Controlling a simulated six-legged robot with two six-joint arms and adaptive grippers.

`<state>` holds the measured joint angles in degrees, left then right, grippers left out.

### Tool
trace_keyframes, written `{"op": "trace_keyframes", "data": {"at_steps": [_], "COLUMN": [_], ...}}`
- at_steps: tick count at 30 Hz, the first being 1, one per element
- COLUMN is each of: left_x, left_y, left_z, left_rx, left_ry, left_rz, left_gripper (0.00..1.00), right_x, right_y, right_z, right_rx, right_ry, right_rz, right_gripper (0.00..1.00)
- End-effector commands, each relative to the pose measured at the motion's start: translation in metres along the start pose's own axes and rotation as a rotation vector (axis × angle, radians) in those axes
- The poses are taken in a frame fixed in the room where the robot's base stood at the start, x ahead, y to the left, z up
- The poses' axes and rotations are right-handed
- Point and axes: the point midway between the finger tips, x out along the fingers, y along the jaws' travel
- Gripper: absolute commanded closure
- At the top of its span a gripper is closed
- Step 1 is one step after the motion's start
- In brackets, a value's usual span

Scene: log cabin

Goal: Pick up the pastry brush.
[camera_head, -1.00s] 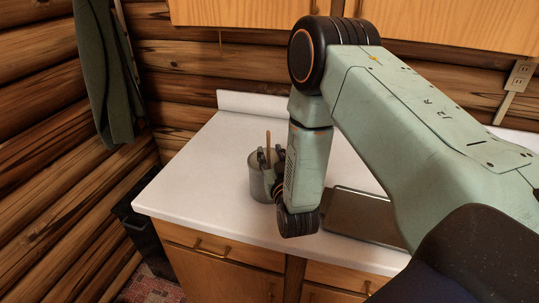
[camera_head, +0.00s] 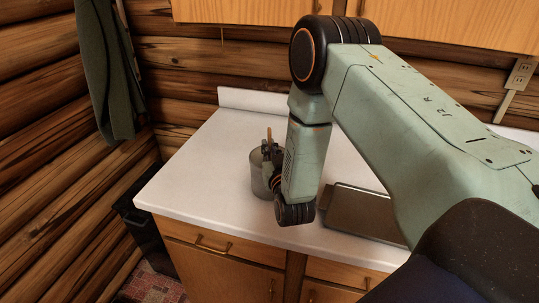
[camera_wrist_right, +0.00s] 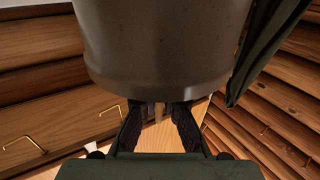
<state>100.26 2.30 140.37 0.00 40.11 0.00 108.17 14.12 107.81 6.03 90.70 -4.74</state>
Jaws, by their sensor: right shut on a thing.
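The pastry brush (camera_head: 269,133) shows only as the top of a thin wooden handle, upright at the grey metal pot (camera_head: 257,182). The rest of it is hidden by the pot and my gripper. My right gripper (camera_head: 270,152) is at the pot's rim and is shut on the brush's handle. In the right wrist view the pot (camera_wrist_right: 165,45) fills the upper middle, and the dark fingers of my right gripper (camera_wrist_right: 159,112) point towards it. The brush cannot be made out clearly there. My left gripper is not in view.
The pot stands on a white counter (camera_head: 190,185) near its front edge. A flat metal tray (camera_head: 350,215) lies right of my wrist. The counter left of the pot is bare. Wooden cabinets (camera_head: 400,20) hang above, and a green cloth (camera_head: 105,80) hangs at the left.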

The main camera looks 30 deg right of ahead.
Motion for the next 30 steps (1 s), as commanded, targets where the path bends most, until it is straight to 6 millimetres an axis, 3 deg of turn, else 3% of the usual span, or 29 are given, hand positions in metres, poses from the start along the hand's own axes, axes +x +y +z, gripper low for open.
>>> {"op": "trace_keyframes", "data": {"at_steps": [14, 30], "left_x": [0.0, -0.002], "left_y": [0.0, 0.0], "left_z": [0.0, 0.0], "left_rx": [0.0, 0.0], "left_ry": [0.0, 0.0], "left_rz": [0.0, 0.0], "left_gripper": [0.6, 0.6], "right_x": [0.0, 0.0], "right_y": [0.0, 0.001], "right_z": [-0.006, -0.088], "right_rx": [0.0, 0.002], "right_ry": [-0.001, 0.0], "right_rz": [0.001, 0.001], "right_gripper": [1.0, 1.0]}}
